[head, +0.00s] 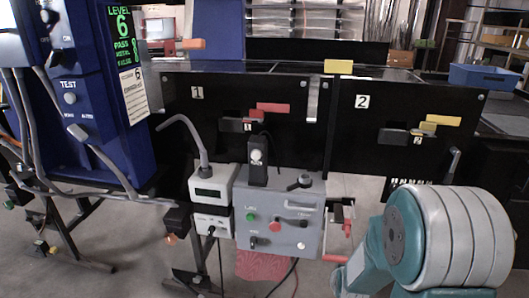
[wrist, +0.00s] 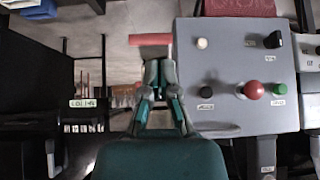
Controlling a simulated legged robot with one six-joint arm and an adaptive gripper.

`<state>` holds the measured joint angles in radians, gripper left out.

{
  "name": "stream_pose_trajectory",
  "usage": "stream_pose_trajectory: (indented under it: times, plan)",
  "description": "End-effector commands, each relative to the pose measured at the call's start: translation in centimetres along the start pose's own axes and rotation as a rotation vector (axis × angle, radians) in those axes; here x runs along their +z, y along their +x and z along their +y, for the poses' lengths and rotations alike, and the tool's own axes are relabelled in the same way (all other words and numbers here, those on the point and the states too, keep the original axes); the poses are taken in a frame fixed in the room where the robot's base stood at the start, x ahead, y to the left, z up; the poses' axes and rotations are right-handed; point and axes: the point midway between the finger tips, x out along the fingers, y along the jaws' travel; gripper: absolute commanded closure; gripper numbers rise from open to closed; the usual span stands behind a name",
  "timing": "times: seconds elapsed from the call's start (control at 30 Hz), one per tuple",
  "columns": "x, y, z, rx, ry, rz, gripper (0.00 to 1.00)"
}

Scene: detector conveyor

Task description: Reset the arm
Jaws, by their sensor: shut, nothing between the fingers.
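My gripper (wrist: 158,68) shows in the wrist view, with teal and grey fingers closed together and empty. A red bar-shaped handle (wrist: 150,39) appears just beyond the fingertips; I cannot tell whether they touch. My arm (head: 440,240), teal with pale grey bands, is folded at the lower right of the head view. The gripper cannot be made out there. The grey control box (head: 312,238) stands left of the arm, with green and red buttons and a red handle (head: 336,259) low on its right side. The box also fills the right of the wrist view (wrist: 226,105).
Black conveyor panels numbered 1 (head: 197,93) and 2 (head: 362,101) stand behind the box, with red (head: 272,109) and yellow (head: 442,120) handles. A blue detector cabinet (head: 75,95) with cables is at left. A blue bin (head: 487,77) is at far right.

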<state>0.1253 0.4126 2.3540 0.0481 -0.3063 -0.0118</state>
Motion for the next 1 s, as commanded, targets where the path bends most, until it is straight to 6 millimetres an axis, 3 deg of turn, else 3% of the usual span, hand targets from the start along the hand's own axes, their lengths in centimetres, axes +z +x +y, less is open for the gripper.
stream_pose_trajectory:
  times: [0.03,0.2,0.5,0.77,1.0]
  plan:
    - [-1.1,-1.8,-0.4,-0.008,-0.007,0.001,1.00]
    - [-2.9,-7.1,-1.4,-0.028,-0.027,-0.029,1.00]
    - [-3.6,-16.9,-2.6,-0.055,-0.065,-0.080,1.00]
    - [-1.8,-25.3,-3.0,-0.072,-0.099,-0.124,1.00]
    - [1.3,-31.9,-2.8,-0.079,-0.129,-0.164,1.00]
